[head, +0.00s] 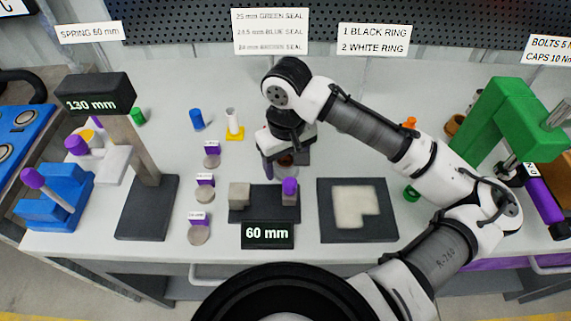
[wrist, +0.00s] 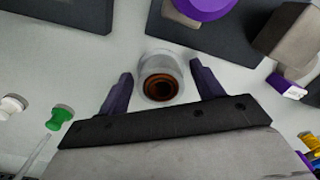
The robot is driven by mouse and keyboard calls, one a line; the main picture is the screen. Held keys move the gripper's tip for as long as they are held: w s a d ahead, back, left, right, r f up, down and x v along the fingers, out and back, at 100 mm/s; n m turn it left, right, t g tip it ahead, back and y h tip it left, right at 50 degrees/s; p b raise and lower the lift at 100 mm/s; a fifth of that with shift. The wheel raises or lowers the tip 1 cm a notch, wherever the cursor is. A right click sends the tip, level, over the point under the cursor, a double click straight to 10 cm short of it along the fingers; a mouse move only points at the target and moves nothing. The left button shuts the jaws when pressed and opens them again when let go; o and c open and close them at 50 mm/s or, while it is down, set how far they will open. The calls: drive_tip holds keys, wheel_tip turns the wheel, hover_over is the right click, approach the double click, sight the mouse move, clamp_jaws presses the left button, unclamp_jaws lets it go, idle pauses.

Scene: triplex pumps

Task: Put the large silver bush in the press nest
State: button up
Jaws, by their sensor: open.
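The large silver bush (wrist: 163,58) is a short silver cylinder with a brown, ringed bore. It stands upright on the white bench, and it shows partly in the head view (head: 287,172) under my gripper. My gripper (head: 287,158) is open and points down at it. In the wrist view my gripper (wrist: 161,73) has one dark finger on each side of the bush, with a gap on both sides. A green press (head: 512,118) stands at the right of the bench. Its nest cannot be made out clearly behind my arm.
A dark 60 mm fixture (head: 264,204) with a grey block and purple knob stands just in front of the bush. A dark tray (head: 327,222) is to its right. Several tagged silver discs (head: 201,236) lie left. The 130 mm stand (head: 147,210) is further left.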

drive_tip(key=c, duration=1.2)
drive_tip(key=shift+c, duration=0.2)
drive_tip(key=shift+r, duration=0.15)
wheel_tip(320, 180, up, 20)
